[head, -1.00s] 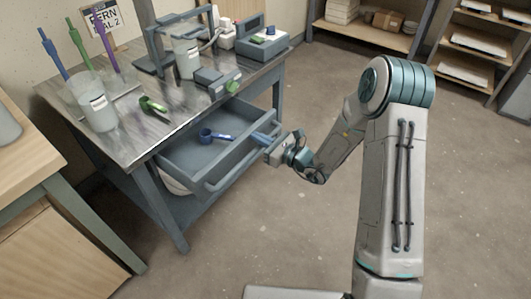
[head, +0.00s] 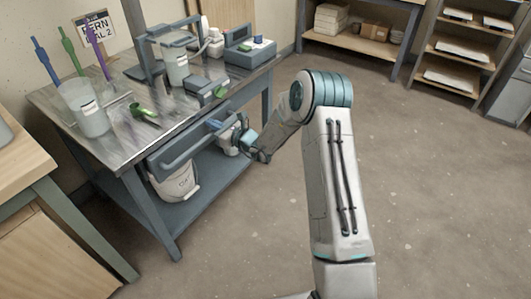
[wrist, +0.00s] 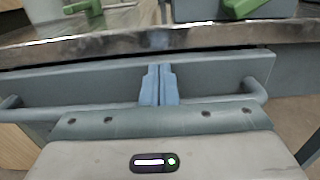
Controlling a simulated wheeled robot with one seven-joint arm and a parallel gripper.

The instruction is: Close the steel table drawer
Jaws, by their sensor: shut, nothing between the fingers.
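The steel table (head: 112,148) stands at the left in the head view. Its grey-blue drawer (head: 160,159) sits in under the tabletop, its inside hidden from view. The drawer front (wrist: 80,80) spans the wrist view just below the tabletop edge, with a narrow dark line between them. The bar handle (head: 182,156) runs along the front; its bent ends show on both sides in the wrist view (wrist: 256,92). My gripper (head: 213,125) is shut and empty, its blue fingertips (wrist: 159,72) at the middle of the drawer front. I cannot tell whether they touch it.
On the tabletop are a beaker with coloured tools (head: 88,115), a green-handled scoop (head: 143,112) and a grey device (head: 250,53). A wooden bench (head: 25,160) is at the left. The floor (head: 420,190) to the right is clear.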

